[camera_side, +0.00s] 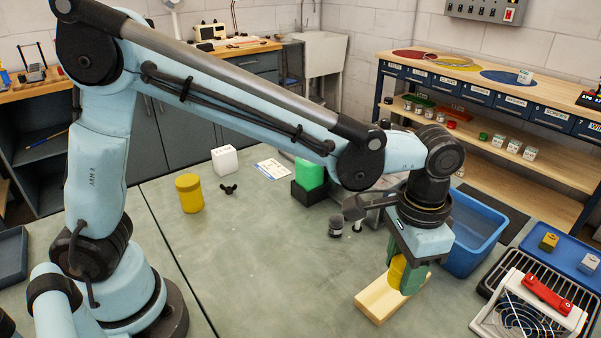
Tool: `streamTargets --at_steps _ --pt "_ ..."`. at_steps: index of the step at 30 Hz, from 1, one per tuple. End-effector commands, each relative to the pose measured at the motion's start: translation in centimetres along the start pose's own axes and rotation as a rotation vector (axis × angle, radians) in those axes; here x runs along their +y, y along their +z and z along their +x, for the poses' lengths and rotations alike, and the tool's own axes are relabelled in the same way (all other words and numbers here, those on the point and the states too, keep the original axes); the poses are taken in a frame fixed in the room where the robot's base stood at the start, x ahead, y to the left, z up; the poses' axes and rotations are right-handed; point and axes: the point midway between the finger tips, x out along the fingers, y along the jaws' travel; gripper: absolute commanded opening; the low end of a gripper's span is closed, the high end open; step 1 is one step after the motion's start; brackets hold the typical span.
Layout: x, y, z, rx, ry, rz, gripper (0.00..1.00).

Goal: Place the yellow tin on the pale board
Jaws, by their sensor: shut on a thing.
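My gripper (405,275) points down over the pale board (375,303) at the right of the bench. It is shut on a yellow tin (397,270), which shows partly between the green fingers. The tin is at or just above the board; I cannot tell whether it touches. The pale board lies flat on the bench, and the gripper hides part of it. Another yellow tin-like cylinder (189,194) with a lid stands upright on the bench at the left, away from my gripper.
A blue bin (478,235) stands close behind my gripper. A black rack and fan unit (530,305) with a red tool is at the right, near a blue tray (565,250). A green block (309,174) and white block (225,160) stand behind. The bench middle is clear.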

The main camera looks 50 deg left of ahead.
Motion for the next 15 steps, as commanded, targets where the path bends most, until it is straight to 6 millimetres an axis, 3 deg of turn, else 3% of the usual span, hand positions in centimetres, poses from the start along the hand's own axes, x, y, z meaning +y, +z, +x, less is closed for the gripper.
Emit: streamTargets --at_steps 6,15 --pt "-3.4 -2.0 2.3 0.000 0.000 -0.002 0.12" --pt "-4.3 -2.5 4.5 0.000 0.000 0.002 0.12"
